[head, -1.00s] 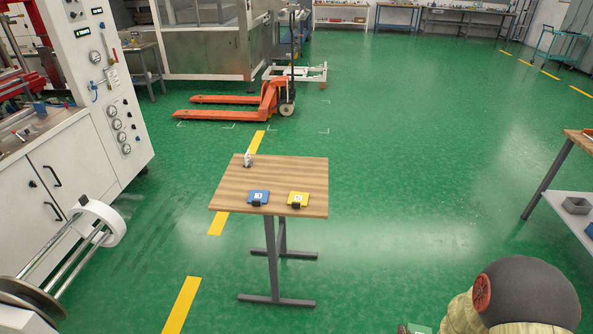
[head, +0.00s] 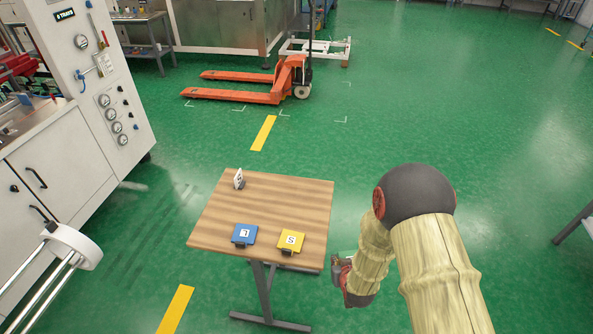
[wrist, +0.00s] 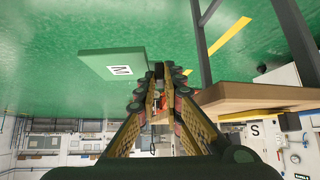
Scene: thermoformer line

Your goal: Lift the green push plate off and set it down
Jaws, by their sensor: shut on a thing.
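The green push plate (wrist: 112,65), marked M, shows in the wrist view just beyond my fingertips and left of them. My gripper (wrist: 158,78) is shut on its small dark tab, which the fingers mostly hide. The plate is held in the air over the green floor, clear of the table. In the head view my gripper (head: 343,284) is just right of the wooden table's (head: 212,226) near right corner, and the plate is hard to make out there.
A blue plate (head: 245,231) and a yellow plate (head: 291,238) marked S lie near the table's front edge. The table's middle and right are clear. An orange pallet jack (head: 240,94) is beyond.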

